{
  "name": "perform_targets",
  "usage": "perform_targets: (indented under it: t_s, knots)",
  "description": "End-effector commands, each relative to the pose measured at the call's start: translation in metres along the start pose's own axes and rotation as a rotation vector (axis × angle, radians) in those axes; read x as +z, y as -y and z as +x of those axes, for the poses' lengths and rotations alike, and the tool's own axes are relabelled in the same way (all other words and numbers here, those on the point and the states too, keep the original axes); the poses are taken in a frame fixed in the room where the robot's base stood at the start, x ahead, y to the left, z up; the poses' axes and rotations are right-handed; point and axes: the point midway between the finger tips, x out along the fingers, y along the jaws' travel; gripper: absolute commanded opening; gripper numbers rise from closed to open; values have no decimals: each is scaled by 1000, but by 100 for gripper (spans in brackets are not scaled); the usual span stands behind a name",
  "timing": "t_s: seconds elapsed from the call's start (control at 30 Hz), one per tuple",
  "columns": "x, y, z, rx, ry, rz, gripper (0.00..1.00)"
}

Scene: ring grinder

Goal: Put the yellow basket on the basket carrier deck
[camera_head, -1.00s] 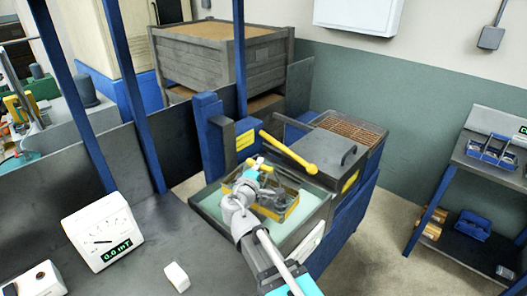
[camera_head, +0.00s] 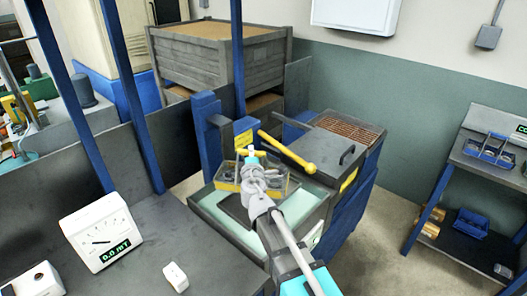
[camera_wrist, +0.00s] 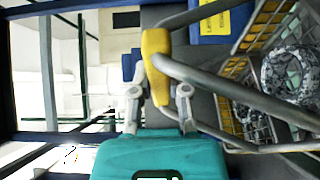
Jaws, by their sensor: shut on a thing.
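The yellow basket (camera_head: 228,184) is a wire-mesh basket with a tall handle and grey ring-shaped parts inside. In the head view it is above the pale green, tray-like top (camera_head: 298,208) of the blue machine, apparently raised over a dark flat plate (camera_head: 234,209). I cannot tell for sure whether that plate is the basket carrier deck. My gripper (camera_wrist: 157,93) is shut on the yellow grip (camera_wrist: 157,65) of the basket handle. The basket's mesh wall and rings (camera_wrist: 285,75) show at the right in the wrist view. My arm hides part of the basket in the head view.
A dark lid (camera_head: 322,150) and a yellow-ended lever (camera_head: 287,152) stand close behind the basket. A blue post (camera_head: 208,140) rises at its left. A grey bench (camera_head: 135,250) with a meter (camera_head: 103,232) lies front left. A shelf (camera_head: 490,175) stands at right.

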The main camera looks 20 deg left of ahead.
Motion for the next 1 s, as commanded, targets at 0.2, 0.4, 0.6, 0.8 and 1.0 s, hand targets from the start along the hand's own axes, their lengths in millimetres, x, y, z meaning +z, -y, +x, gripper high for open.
perform_targets:
  t_s: [0.2,0.4,0.6,0.8,1.0]
  knots:
    - [-4,0,20,0,-151,-1,0]
    - [-6,0,32,-1,-291,0,0]
    - [-6,0,39,-1,-432,-1,0]
    - [-4,0,42,-2,-573,-1,0]
    - [2,1,41,-3,-713,-1,0]
